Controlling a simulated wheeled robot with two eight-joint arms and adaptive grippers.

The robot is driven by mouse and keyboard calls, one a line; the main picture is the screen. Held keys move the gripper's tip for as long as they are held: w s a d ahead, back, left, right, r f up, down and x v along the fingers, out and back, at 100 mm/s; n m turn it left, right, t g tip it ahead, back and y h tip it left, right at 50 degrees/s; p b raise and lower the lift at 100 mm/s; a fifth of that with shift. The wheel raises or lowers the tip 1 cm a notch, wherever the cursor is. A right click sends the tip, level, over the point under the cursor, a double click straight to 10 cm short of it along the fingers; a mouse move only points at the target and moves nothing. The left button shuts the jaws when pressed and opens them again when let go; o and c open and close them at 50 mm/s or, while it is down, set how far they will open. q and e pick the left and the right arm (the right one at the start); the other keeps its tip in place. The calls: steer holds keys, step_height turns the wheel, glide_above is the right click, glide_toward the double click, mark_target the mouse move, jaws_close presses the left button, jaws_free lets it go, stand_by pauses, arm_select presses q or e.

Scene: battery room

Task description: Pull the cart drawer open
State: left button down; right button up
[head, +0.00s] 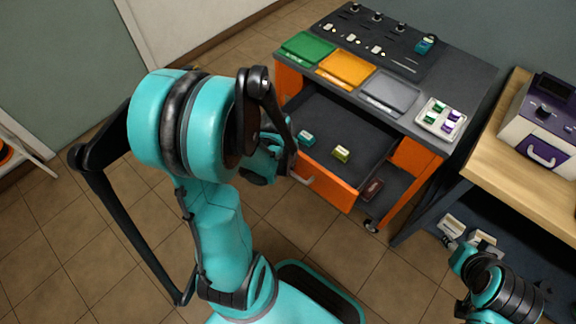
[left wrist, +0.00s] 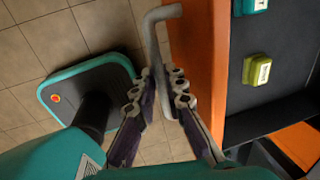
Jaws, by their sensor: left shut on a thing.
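The orange cart drawer (head: 327,186) stands pulled out from the cart (head: 480,83), its dark inside showing. A teal block (head: 306,138) and a yellow-green block (head: 341,154) lie in it; both also show in the left wrist view. The drawer's grey bar handle (left wrist: 154,40) is on its front face. My left gripper (left wrist: 162,92) is shut on the handle, one finger on each side. In the head view my own arm hides most of that gripper. My right arm shows at the lower right; its fingers cannot be made out clearly.
Green, orange and grey trays (head: 392,92) and a white tray (head: 428,125) of small blocks lie on the cart top. A wooden bench (head: 495,165) with a purple-and-white device (head: 545,120) stands at right. Tiled floor (head: 385,280) is clear before the drawer.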

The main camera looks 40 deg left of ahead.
arm_select(q)
steer(key=c, duration=1.6)
jaws_free()
steer(key=r, duration=0.4)
steer(key=s+r, duration=0.1)
steer(key=r, duration=0.3)
steer(key=s+r, duration=0.1)
steer(key=r, duration=0.2)
steer(key=shift+s+r, duration=0.1)
steer(key=shift+r, duration=0.3)
steer(key=d+r+n+t, duration=0.1)
steer(key=d+n, duration=0.3)
steer(key=n, duration=0.2)
steer(key=d+r+n+t, duration=0.2)
steer(key=d+n, duration=0.2)
steer(key=n, duration=0.2)
steer(key=d+r+n+t, duration=0.2)
steer(key=d+n, duration=0.2)
steer(key=n, duration=0.2)
steer(key=shift+s+d+n, duration=0.1)
steer(key=shift+d+n, duration=0.1)
steer(key=shift+n, duration=0.2)
